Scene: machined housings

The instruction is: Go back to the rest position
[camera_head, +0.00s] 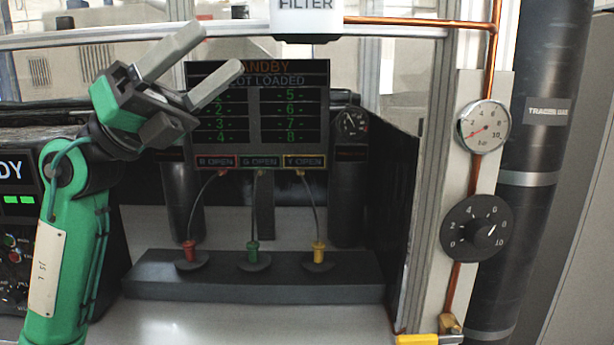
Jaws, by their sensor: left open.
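My left gripper (216,62) is raised on its green arm at the left of the head view. Its two grey fingers are spread apart and point up and to the right. Nothing is between them. The fingers overlap the upper left of a dark display screen (290,118) behind them and hide part of its text. My right gripper is not in the head view.
A dark block (255,285) holds red (189,250), green (253,252) and yellow (319,252) plugs with cables. At right are a pressure gauge (484,127), a black dial (476,228), copper piping and a yellow valve handle (417,339). A metal post (430,170) stands between.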

